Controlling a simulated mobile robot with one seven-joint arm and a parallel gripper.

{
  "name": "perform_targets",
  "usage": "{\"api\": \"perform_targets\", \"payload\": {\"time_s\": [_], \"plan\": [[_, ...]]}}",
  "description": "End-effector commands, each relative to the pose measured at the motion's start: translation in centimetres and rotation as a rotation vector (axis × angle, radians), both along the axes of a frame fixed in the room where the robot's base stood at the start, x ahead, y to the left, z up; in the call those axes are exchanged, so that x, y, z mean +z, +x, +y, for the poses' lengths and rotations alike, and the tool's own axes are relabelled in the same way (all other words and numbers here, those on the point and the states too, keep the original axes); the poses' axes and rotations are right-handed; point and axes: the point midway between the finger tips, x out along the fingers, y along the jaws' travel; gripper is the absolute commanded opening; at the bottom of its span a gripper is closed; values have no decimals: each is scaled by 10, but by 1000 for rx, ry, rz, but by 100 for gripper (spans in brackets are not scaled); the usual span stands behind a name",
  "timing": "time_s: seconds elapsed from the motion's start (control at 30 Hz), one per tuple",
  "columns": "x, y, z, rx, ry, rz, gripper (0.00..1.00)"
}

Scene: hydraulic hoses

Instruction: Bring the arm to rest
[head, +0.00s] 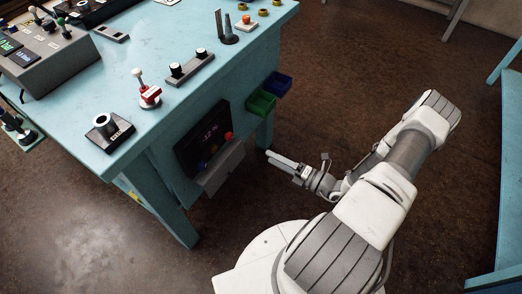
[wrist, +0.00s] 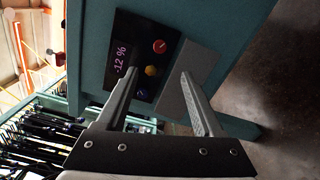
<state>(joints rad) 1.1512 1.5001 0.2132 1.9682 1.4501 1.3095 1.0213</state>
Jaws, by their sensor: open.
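My gripper (head: 283,161) is beside the right side of the blue workbench, below the level of its top. In the wrist view my gripper (wrist: 152,88) shows two separated fingers with nothing between them. It points toward the bench side, where a black panel (head: 203,139) carries a display and several knobs. In the wrist view this panel (wrist: 125,48) reads "-12 %" and lies turned sideways. I cannot tell the exact gap between the fingertips and the bench.
The workbench (head: 150,60) carries a grey control box (head: 50,58), a red-based lever (head: 149,95) and other fittings. Green (head: 261,104) and blue (head: 277,84) bins hang on its side. Another blue table (head: 511,180) stands at the right edge. Brown floor (head: 330,70) is free behind my arm.

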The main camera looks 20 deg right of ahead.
Motion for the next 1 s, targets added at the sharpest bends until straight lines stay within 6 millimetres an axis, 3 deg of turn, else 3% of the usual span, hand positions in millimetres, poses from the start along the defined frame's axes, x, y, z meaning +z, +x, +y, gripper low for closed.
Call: {"api": "perform_targets", "payload": {"time_s": [0.2,0.77,1.0], "plan": [[0,-11,-8,0,0,0,69],[1,-11,-8,5,-5,-2,69],[30,-11,5,188,-172,-58,69]]}}
